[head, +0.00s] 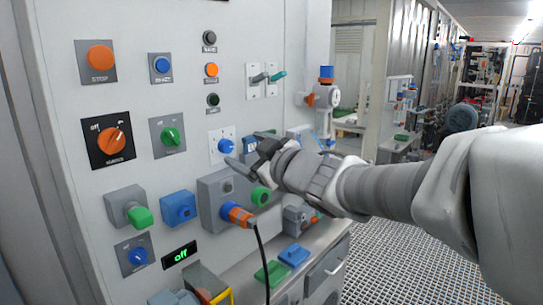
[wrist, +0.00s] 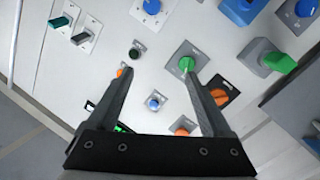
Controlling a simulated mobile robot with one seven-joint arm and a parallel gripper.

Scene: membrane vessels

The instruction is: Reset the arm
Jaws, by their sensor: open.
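My gripper (head: 250,152) is in front of the right part of the upright control panel (head: 85,22), at the end of my arm, which reaches in from the right. In the wrist view my gripper (wrist: 157,72) has its two fingers spread apart with nothing between them. The panel behind them is tilted in that view. A green knob (wrist: 186,64) shows near one fingertip, and a blue button (wrist: 155,102) shows between the fingers. I cannot tell from the picture whether a fingertip touches the panel. The gripper hides part of a blue-faced fitting in the head view.
A green block (head: 272,273) and a blue block (head: 294,255) lie on the ledge below. A valve with a round gauge (head: 327,97) stands right of the panel. Grated floor is open at right.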

